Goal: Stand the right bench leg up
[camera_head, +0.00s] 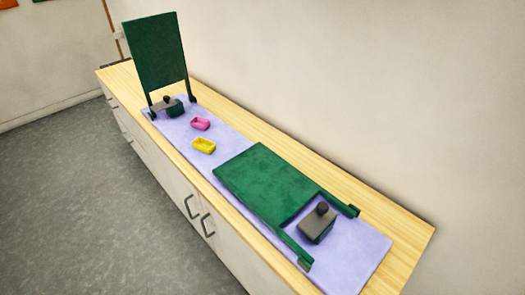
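The right bench leg, a dark green panel (270,181) with two prongs, lies flat on the lavender mat (365,247) in the head view. Its prongs point towards the near right end. A grey block with a dark knob (317,225) sits between the prongs; I cannot tell whether they touch. A similar green panel (157,50) stands upright at the far left end, prongs down. Another grey block with a dark knob (165,104) is at its foot. My gripper is not in view.
A small pink tray-like piece (200,124) and a yellow one (204,146) lie on the mat between the panels. The wooden counter (411,241) runs along a pale wall, with white cabinets below. Grey floor is open at the left.

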